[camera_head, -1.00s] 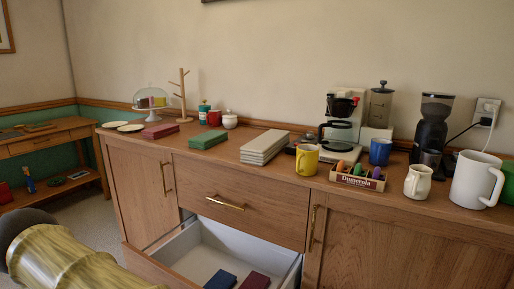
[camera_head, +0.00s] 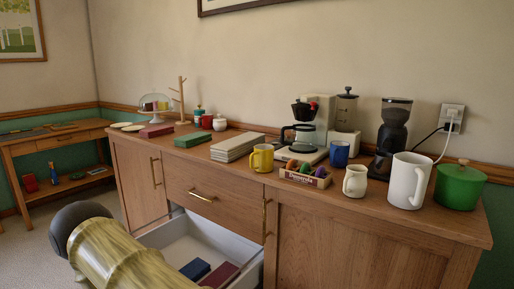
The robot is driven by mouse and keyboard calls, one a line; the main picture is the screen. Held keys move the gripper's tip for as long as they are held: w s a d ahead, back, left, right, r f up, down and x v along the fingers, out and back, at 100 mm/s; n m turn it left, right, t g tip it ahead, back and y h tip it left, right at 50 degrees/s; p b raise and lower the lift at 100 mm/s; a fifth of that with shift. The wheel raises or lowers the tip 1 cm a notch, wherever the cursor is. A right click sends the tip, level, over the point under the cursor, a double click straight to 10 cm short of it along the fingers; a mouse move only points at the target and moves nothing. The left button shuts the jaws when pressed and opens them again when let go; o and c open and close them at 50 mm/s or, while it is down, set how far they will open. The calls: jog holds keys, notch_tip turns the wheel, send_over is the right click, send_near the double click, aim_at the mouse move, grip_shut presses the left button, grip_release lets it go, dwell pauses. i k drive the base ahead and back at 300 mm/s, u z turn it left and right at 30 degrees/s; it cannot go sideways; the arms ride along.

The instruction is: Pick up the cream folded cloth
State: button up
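A cream folded cloth stack (camera_head: 237,146), flat and layered, lies on the wooden sideboard top (camera_head: 384,204), between a green folded cloth (camera_head: 193,139) and a yellow mug (camera_head: 261,158). A dark red folded cloth (camera_head: 156,131) lies farther left. Part of my arm shows at the lower left, in front of the sideboard. My gripper is not in view.
An open drawer (camera_head: 184,236) juts out below, holding a blue item (camera_head: 195,269) and a dark red item (camera_head: 220,274). A coffee maker (camera_head: 304,132), blue mug (camera_head: 339,153), small box (camera_head: 305,176), white pitcher (camera_head: 409,180) and green pot (camera_head: 459,186) crowd the right side.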

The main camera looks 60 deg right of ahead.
aim_at(227, 151)
jog(key=z, duration=1.4)
